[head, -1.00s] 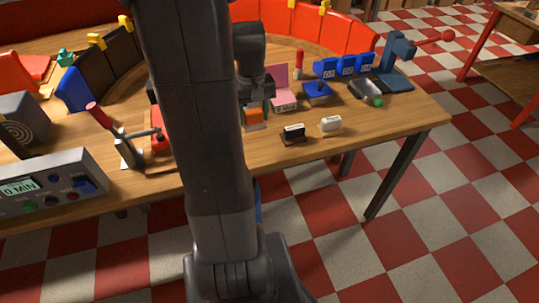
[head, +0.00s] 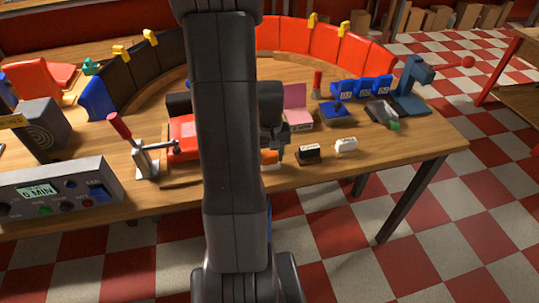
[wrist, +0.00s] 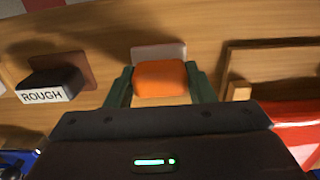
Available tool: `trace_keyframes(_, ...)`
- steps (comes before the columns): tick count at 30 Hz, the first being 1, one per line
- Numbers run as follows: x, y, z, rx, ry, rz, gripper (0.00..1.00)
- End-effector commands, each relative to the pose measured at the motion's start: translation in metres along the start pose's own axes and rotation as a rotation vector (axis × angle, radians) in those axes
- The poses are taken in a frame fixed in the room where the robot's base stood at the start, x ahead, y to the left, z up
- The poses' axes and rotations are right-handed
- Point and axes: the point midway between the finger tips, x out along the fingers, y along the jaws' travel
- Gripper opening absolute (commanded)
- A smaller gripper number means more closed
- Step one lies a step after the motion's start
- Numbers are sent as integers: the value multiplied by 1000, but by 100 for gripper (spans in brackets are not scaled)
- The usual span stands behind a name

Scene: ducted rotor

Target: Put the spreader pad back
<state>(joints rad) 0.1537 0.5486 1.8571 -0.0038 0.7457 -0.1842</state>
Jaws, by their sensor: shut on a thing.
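An orange block (wrist: 160,80), which I take to be the spreader pad, sits between the two green fingers of my gripper (wrist: 160,86) in the wrist view. The fingers are shut on its sides. A pale grey plate (wrist: 158,50) shows just beyond it; I cannot tell whether the block touches it. In the head view the orange block (head: 269,157) is low at the table's front edge, partly hidden by my arm and gripper (head: 280,152).
A dark block marked ROUGH (wrist: 50,86) stands beside it; the head view shows it (head: 308,153) left of a white block (head: 346,145). A wooden-edged tray (wrist: 240,60) and a red thing (wrist: 298,128) lie right in the wrist view. A red-handled clamp (head: 140,150) stands left.

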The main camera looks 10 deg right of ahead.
Motion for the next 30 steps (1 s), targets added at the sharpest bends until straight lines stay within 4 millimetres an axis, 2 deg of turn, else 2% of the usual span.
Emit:
trace_keyframes(2,4,0,0,0,0,0,28)
trace_keyframes(3,3,0,0,0,0,0,53)
trace_keyframes(6,3,0,0,0,0,0,71)
trace_keyframes(14,2,0,0,0,0,0,71)
trace_keyframes(19,-7,0,-1,0,2,0,71)
trace_keyframes(23,-28,0,-1,0,5,1,71)
trace_keyframes(30,-80,0,-1,0,5,1,71)
